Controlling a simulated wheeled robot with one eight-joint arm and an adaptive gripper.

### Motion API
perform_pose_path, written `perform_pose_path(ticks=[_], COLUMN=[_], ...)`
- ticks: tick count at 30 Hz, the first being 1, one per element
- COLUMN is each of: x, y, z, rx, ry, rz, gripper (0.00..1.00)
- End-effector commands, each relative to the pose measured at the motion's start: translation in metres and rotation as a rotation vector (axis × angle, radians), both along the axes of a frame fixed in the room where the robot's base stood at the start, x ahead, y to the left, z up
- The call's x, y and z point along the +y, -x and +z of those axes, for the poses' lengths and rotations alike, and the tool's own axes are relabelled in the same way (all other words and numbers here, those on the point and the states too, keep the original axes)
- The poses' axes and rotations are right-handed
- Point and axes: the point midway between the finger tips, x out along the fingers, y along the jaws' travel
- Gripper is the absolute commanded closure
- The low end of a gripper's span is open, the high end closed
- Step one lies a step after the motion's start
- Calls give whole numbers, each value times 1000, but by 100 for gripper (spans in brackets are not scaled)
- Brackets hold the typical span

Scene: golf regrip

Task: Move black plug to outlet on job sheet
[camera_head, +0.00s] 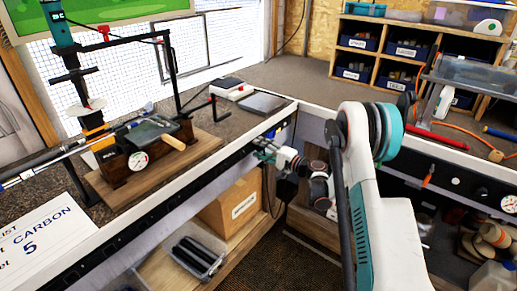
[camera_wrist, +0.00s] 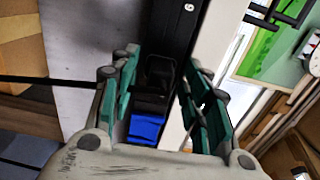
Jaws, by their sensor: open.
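My gripper (camera_wrist: 160,108) is open in the wrist view, its green-padded fingers spread either side of a dark block that looks like the black plug (camera_wrist: 158,72). I cannot tell whether the pads touch it. In the head view my gripper (camera_head: 262,150) is at the bench's front edge, and the plug cannot be made out there. A black outlet strip (camera_head: 130,212) runs along that edge; it also shows in the wrist view (camera_wrist: 176,22). The job sheet (camera_head: 45,240) lies at lower left, partly cut off, with "CARBON" and "5" readable.
A blue patch (camera_wrist: 146,128) shows between the fingers. A vise on a wooden board (camera_head: 150,165) and a golf shaft (camera_head: 50,165) occupy the bench. A cardboard box (camera_head: 232,205) and a clear bin (camera_head: 195,252) sit on the shelf below. A shelf unit (camera_head: 385,55) stands behind.

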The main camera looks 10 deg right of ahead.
Motion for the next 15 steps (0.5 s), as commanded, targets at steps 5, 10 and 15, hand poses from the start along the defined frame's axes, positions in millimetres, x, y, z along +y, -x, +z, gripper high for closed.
perform_pose_path(ticks=[5,10,15], x=[0,0,0], y=[0,0,0], z=[0,0,0], rx=[0,0,0], ry=[0,0,0], rz=[0,0,0], gripper=[57,57,66])
